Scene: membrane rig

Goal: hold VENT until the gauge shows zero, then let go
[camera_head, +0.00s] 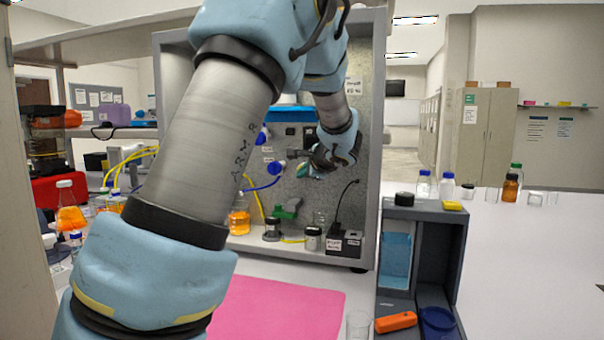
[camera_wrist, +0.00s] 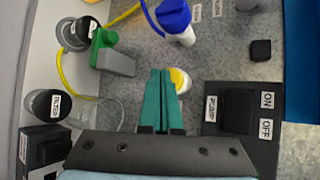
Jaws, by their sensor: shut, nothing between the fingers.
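My gripper (camera_wrist: 160,75) has its two teal fingers together with nothing between them, pointing at the speckled grey panel (camera_wrist: 140,45). In the head view my gripper (camera_head: 312,170) is in front of the rig's panel, partly hidden by my wrist. A round yellow-and-white part (camera_wrist: 180,80) shows just right of the fingertips in the wrist view, partly covered by them. It may be the VENT button, but I read no label on it. I cannot tell whether the fingers touch it. No gauge face can be made out in either view.
A black pump switch plate (camera_wrist: 240,125) marked ON and OFF is right of the fingers. A blue valve (camera_wrist: 175,15) and a green-handled valve (camera_wrist: 103,45) are nearby. Below are small jars (camera_head: 312,238) and a black box (camera_head: 345,243). A pink mat (camera_head: 280,305) lies in front.

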